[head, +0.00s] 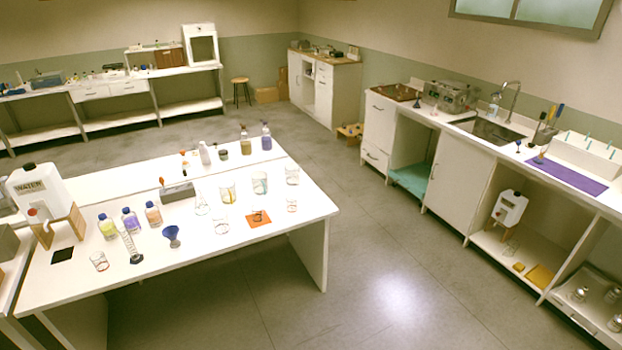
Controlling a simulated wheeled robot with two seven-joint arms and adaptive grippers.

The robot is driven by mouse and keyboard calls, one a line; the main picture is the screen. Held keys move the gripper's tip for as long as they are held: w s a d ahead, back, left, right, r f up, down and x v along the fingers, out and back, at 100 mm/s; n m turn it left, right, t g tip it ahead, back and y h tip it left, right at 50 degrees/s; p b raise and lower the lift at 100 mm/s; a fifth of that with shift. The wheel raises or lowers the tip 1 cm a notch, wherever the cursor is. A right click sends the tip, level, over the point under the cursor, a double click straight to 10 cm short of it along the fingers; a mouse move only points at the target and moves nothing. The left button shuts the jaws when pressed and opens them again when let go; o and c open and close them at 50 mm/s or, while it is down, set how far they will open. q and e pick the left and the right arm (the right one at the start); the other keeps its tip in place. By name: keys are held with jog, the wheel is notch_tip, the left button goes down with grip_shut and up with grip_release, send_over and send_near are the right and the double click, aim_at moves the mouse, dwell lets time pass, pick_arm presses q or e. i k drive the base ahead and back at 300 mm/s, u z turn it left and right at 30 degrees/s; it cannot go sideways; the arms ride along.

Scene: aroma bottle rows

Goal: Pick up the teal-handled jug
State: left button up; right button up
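No jug with a clearly teal handle can be made out. A clear glass vessel with a faint teal-green tint (260,183) stands upright on the white table (215,262), towards its back right. It is too small to tell whether it has a handle. A similar clear vessel with yellowish marks (228,192) stands to its left. Neither of my grippers is in view.
Colored bottles (130,219), a blue funnel (172,236) and a water container on a wooden stand (42,198) are on the same table. Clear glassware stands around an orange mat (258,218). A sink counter (465,140) runs along the right. Open floor (370,240) lies between.

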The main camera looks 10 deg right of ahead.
aim_at(261, 185)
jog(key=z, duration=0.3)
jog(key=i, duration=1.6)
jog(key=u, duration=0.7)
